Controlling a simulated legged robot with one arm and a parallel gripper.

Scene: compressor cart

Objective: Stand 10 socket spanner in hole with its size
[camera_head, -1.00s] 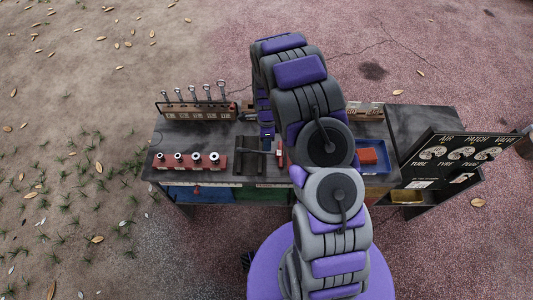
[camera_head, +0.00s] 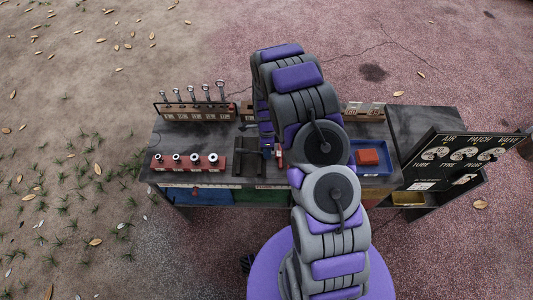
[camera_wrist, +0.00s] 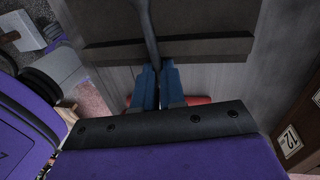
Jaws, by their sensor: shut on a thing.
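My gripper (camera_wrist: 158,88) shows two blue fingers in the wrist view, closed on the thin dark shaft of a spanner (camera_wrist: 148,30). The shaft runs up the picture across a dark cradle bar (camera_wrist: 210,47); I cannot tell whether it touches the bar. The spanner's size mark and far end are not visible. In the head view my gripper (camera_head: 268,153) is small, beside the dark cradle (camera_head: 248,162) at the middle of the bench. A wooden block with a "12" label (camera_wrist: 290,140) stands at the right of the wrist view.
A rack (camera_head: 195,111) of several upright spanners with size labels stands at the back left. A red block (camera_head: 188,163) with several white-rimmed sockets is at the front left. A blue tray (camera_head: 370,170) with a red box is at right, beside a black sign board (camera_head: 450,155). My arm hides the bench centre.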

